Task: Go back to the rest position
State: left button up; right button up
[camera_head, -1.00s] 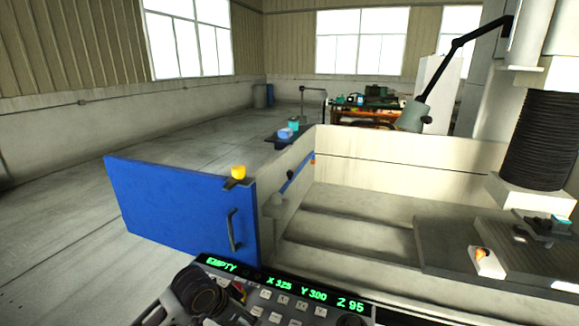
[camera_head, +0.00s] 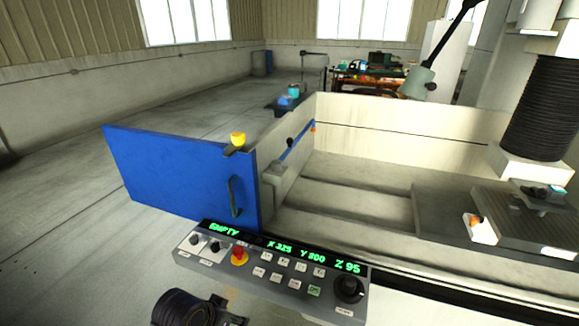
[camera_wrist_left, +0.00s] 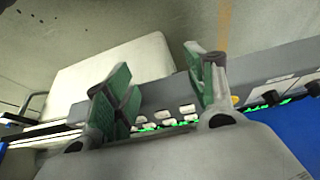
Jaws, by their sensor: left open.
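My left arm shows as a dark rounded link (camera_head: 185,308) at the bottom edge of the head view, below the control panel (camera_head: 262,262). In the left wrist view my left gripper (camera_wrist_left: 164,92) is open, with its green-padded fingers apart and nothing between them. Behind the fingers, the panel's keys and green display (camera_wrist_left: 165,125) show. My right gripper is not in view.
The blue door (camera_head: 180,178) with its handle stands open at the left of the machine tank (camera_head: 400,150). A yellow knob (camera_head: 238,139) sits on its top edge. A red stop button (camera_head: 240,256) is on the panel. Open floor (camera_head: 60,200) lies to the left.

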pick_arm(q)
jog(key=s+a+f+n+y, duration=0.2)
jog(key=s+a+n, duration=0.1)
jog(key=s+a, duration=0.4)
jog(key=s+f+g, duration=0.2)
jog(key=s+f, duration=0.1)
jog(key=f, duration=3.1)
jog(key=s+a+f, duration=0.2)
jog(key=s+f, duration=0.7)
jog(key=s, duration=0.1)
jog(key=s+a+f+g, duration=0.1)
jog(key=s+a+f, duration=0.2)
jog(key=s+f, duration=0.7)
jog(key=shift+s+a+m+y, duration=0.2)
jog(key=shift+s+m+y, duration=0.15)
jog(key=shift+s, duration=0.45)
